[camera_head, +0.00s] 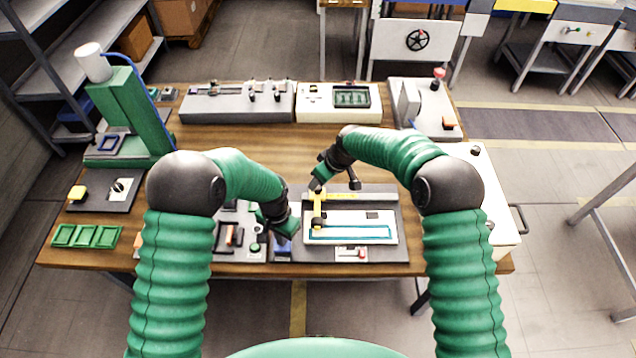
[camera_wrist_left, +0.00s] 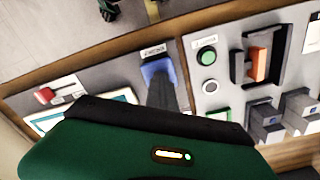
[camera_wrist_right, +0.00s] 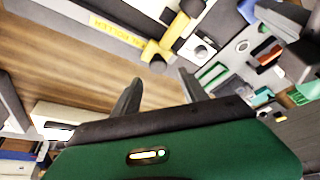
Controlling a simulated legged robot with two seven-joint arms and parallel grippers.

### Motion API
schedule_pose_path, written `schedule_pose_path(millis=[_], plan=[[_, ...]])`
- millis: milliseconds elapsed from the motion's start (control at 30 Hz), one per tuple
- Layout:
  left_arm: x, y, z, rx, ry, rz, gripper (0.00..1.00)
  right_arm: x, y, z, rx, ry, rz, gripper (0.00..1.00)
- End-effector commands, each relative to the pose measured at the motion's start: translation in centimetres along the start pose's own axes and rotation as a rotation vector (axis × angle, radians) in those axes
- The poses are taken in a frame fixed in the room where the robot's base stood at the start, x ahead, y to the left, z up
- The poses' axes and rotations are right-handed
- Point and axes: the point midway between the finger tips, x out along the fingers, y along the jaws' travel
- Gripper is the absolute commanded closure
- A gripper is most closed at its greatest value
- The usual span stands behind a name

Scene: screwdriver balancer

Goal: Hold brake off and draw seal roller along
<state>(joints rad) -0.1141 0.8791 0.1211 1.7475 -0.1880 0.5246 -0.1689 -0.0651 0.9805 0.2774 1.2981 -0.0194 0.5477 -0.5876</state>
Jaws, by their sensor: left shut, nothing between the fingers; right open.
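A white plate (camera_head: 390,233) with a teal seal outline (camera_head: 350,239) lies on a grey fixture. A blue brake pad (camera_wrist_left: 157,70) sits left of the plate. My left gripper (camera_wrist_left: 163,88) is shut and empty, its tips at the pad; contact cannot be told. My right gripper (camera_wrist_right: 158,82) is open, its tips above the rail's left end, near the roller piece and apart from it.
A small panel with a red switch (camera_head: 350,253) lies at the plate's front. A green button (camera_wrist_left: 206,56) and an orange-red block (camera_wrist_left: 259,63) are beside the brake pad. Green trays (camera_head: 87,236) lie at the front left. Bare wood shows behind the fixture.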

Motion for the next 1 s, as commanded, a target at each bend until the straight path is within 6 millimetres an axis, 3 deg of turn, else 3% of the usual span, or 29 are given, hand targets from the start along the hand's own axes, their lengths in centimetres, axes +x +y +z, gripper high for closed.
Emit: schedule_pose_path(millis=[100,300,667,1000], plan=[[0.1,0.0,0.0,0.000,0.000,0.000,1.00,-3.2,0.1,-0.1,0.000,0.003,0.003,0.49],[0.1,0.0,0.0,0.000,-0.001,0.001,1.00,-6.2,0.0,-0.1,0.000,0.001,0.001,0.49],[0.0,0.0,0.0,0.000,-0.001,0.001,1.00,-6.7,0.0,-0.1,0.000,0.000,0.000,0.49],[-3.9,0.0,0.0,0.000,0.000,0.000,1.00,-9.6,0.0,-1.3,0.000,0.001,0.001,0.49]])
